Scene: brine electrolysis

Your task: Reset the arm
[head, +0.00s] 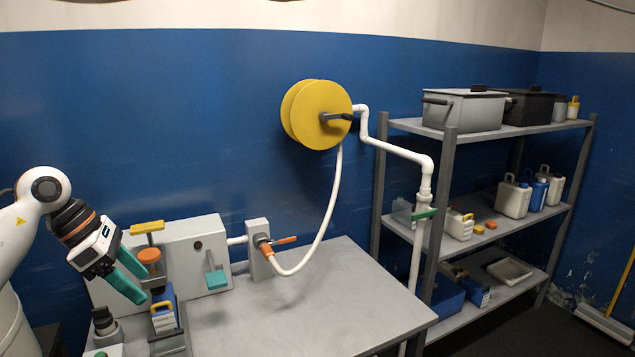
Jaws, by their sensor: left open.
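My left arm comes in from the left edge, and its gripper (138,279) has green-teal fingers that stand apart, with nothing between them. An orange knob (149,256) under a yellow handle (147,227) is just behind the fingers. My right gripper is not in view.
The grey table (310,305) is clear on its right side. A valve with an orange lever (284,240) joins a white hose to a yellow wall reel (322,112). A metal shelf (448,190) with boxes and jugs stands right. A dark cup (104,322) is at the table's left.

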